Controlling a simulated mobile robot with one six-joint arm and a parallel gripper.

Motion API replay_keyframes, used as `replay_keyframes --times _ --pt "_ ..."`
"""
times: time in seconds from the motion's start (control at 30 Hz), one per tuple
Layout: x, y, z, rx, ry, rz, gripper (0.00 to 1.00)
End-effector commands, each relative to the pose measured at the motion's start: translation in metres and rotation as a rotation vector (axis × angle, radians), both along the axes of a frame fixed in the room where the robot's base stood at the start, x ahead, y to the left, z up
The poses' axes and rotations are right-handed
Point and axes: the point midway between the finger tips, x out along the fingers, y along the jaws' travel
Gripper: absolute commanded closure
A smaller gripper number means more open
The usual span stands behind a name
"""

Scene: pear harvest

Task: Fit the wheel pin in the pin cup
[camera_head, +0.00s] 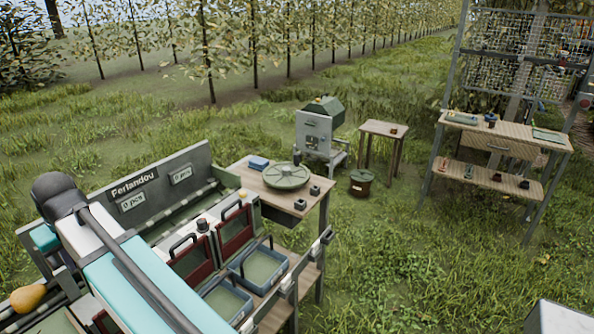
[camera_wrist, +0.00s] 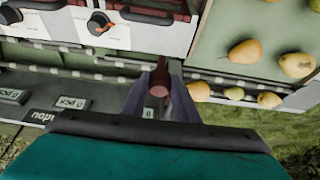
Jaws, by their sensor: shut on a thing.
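In the wrist view my gripper (camera_wrist: 160,80) is shut on a dark reddish, round-ended piece (camera_wrist: 158,91), which looks like the wheel pin. Its far part is dark and hard to make out between the fingers. The gripper is over the edge of the sorting machine, with the machine's grey sign strip (camera_wrist: 75,100) to the left. In the head view my gripper and the held piece are not visible. I cannot pick out the pin cup for certain. Two small dark pieces (camera_head: 300,204) (camera_head: 315,190) lie on the side table near a green round disc (camera_head: 287,177).
The sorting machine (camera_head: 165,178) has red handled gates (camera_head: 235,228) and blue crates (camera_head: 262,267) in front. Several pears (camera_wrist: 248,52) lie on its green surface. A hopper machine (camera_head: 318,130), a small stool (camera_head: 385,128) and a workbench (camera_head: 500,135) stand behind. Open grass lies to the right.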

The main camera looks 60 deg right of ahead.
Motion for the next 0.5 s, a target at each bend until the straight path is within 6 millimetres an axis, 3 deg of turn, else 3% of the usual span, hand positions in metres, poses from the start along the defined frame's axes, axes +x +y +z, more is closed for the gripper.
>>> replay_keyframes --times 0.27,0.5 --pt "0.013 -0.056 0.001 -0.002 0.008 -0.027 0.97" --pt "0.020 -0.128 0.000 -0.004 0.017 -0.054 0.97"
